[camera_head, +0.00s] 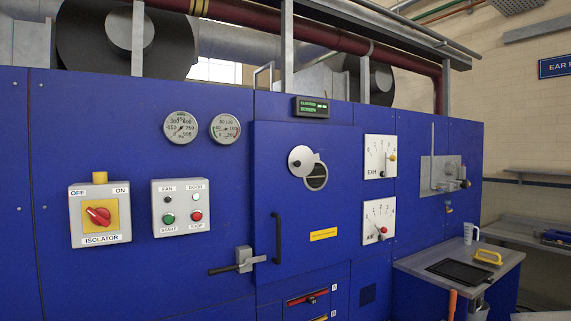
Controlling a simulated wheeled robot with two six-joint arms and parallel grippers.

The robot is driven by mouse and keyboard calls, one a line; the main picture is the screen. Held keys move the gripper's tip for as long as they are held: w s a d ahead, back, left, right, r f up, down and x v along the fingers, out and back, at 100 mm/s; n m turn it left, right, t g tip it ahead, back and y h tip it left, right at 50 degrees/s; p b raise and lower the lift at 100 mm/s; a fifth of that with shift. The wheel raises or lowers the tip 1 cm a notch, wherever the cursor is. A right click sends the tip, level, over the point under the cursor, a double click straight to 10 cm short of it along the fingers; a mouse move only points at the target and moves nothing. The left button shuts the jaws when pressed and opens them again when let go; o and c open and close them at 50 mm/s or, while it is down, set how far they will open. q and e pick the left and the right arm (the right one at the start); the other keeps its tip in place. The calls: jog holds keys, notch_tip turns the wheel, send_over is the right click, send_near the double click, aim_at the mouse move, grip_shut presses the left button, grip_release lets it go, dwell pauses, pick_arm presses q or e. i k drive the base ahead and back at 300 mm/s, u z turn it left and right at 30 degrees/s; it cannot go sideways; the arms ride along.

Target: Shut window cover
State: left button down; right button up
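The window cover (300,159) is a pale round disc on the blue dryer door (290,215). It sits up and to the left of the round window (318,177), which has a pale rim and dark glass. The cover overlaps only the window's upper left part, so most of the glass is exposed. Neither of my grippers shows in the head view.
The door has a black vertical handle (277,238) and a latch lever (240,262) at its left edge. Dial panels (380,157) are to the right. An isolator (99,215) is at left. A side table (455,265) holds a yellow-handled tool (488,257).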

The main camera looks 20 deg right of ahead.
aim_at(302, 159)
jog(key=i, duration=0.6)
jog(key=z, duration=2)
jog(key=i, duration=2.05)
jog(key=u, duration=2.5)
